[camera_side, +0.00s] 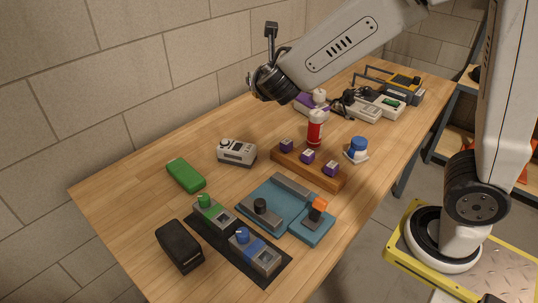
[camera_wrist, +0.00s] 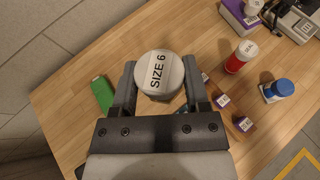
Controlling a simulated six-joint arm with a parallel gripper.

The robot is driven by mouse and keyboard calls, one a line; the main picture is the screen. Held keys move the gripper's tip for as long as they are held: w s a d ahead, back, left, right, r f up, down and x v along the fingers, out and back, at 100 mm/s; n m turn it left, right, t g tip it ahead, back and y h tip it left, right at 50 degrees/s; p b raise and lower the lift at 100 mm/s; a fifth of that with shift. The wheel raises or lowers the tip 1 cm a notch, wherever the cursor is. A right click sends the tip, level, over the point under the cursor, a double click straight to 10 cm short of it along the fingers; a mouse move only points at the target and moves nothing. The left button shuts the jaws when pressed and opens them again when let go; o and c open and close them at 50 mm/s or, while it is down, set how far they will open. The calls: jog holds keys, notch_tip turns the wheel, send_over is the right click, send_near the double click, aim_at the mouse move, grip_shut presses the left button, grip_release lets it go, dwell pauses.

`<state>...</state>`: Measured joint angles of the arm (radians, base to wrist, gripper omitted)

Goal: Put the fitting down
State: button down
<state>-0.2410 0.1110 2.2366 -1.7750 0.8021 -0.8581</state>
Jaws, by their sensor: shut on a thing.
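The fitting (camera_wrist: 158,86), a pale grey round piece with "SIZE 6" on its top, is between the two fingers of my gripper (camera_wrist: 158,90) in the wrist view. The fingers are shut on its sides, and its printed face is toward the wrist camera. It appears held above the table; its underside is hidden.
The wooden table (camera_side: 130,190) holds a green block (camera_side: 186,175), a white device (camera_side: 237,152), a wooden rail (camera_side: 290,165) with purple-sided blocks, a red bottle (camera_side: 315,130), a blue-capped jar (camera_side: 357,149) and a blue fixture (camera_side: 264,220). Bare table lies at the left, near the wall.

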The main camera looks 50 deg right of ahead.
jog(key=m+g+h, duration=0.1)
jog(key=f+m+h, duration=0.1)
jog(key=d+m+g+h, duration=0.1)
jog(key=shift+s+f+g, duration=0.15)
jog(key=shift+s+g, duration=0.15)
jog(key=shift+s, duration=0.1)
jog(key=s+a+f+m+g+y, duration=0.4)
jog(key=s+a+m+g, duration=0.15)
jog(key=m+g, duration=0.6)
jog(key=s+a+f+m+g+y, duration=0.4)
jog(key=s+a+m+g, duration=0.15)
jog(key=m+g, duration=0.55)
jog(key=s+a+r+m+t+y, duration=0.25)
jog(key=a+r+m+y, duration=0.35)
jog(key=a, duration=0.5)
jog(key=s+a+r+m+t+y, duration=0.1)
jog(key=a+r+m+t+y, duration=0.25)
jog(key=a+m+y, duration=0.55)
notch_tip(320, 180, down, 20)
jog(key=a+n+h, duration=0.1)
jog(key=shift+w+a+f, duration=0.15)
jog(key=shift+w+f, duration=0.1)
jog(key=shift+f, duration=0.1)
jog(key=shift+h, duration=0.3)
jog(key=shift+f, duration=3.25)
